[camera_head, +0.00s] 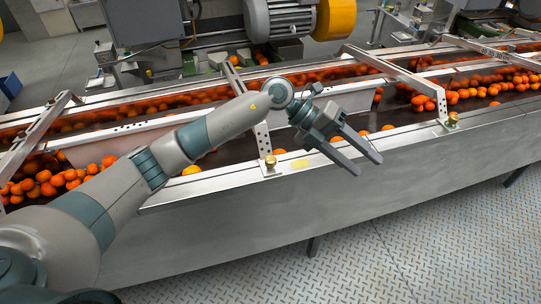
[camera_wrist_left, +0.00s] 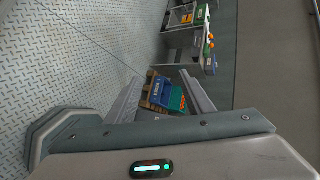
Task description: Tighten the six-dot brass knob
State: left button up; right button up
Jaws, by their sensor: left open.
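Two brass knobs sit on the near rail of the conveyor in the head view. One brass knob (camera_head: 270,161) is at the foot of the middle bracket (camera_head: 262,138), and the other brass knob (camera_head: 452,118) is at the foot of the right bracket (camera_head: 441,103). The brackets carry small dark dots, too small to count, so I cannot tell which knob is the six-dot one. My left gripper (camera_head: 367,166) is open and empty, to the right of the middle knob, with its fingers over the front panel. Its fingers also show in the left wrist view (camera_wrist_left: 161,74). My right gripper is out of view.
Oranges (camera_head: 45,183) lie along the conveyor channels. A grey motor (camera_head: 280,17) stands behind. The patterned floor (camera_head: 430,240) in front is clear. Blue and green crates (camera_wrist_left: 168,94) show in the left wrist view.

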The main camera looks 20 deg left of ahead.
pick_arm(q)
jog(key=w+a+f+y, duration=0.2)
jog(key=a+y, duration=0.1)
jog(key=a, duration=0.2)
notch_tip(320, 180, up, 3)
jog(key=n+t+y, duration=0.2)
jog(key=y, duration=0.7)
send_over(270, 159)
jog(key=shift+r, duration=0.1)
notch_tip(270, 159, down, 16)
jog(key=p, duration=0.6)
jog(key=shift+p, duration=0.3)
jog(key=shift+f, duration=0.7)
